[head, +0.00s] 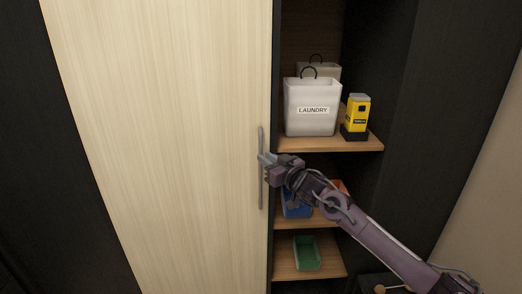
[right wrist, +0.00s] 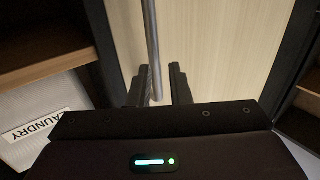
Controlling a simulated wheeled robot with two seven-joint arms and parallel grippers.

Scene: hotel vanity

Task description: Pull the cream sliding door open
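The cream sliding door (head: 165,130) covers the left and middle of the head view, and its right edge stands beside open shelves. A long vertical grey bar handle (head: 261,185) is fixed near that edge. My right gripper (head: 266,160) is at the handle's middle, reaching in from the lower right. In the right wrist view the handle (right wrist: 152,40) runs down between the two dark fingers (right wrist: 159,90), which are apart with a gap visible on each side of the bar. Whether a finger touches it I cannot tell. My left gripper is not in view.
The upper shelf (head: 350,145) holds a white laundry bag (head: 312,112) and a yellow boxed item (head: 357,114). Lower shelves hold a blue container (head: 295,207), partly hidden by my arm, and a green tray (head: 307,253). Dark panels stand on both sides.

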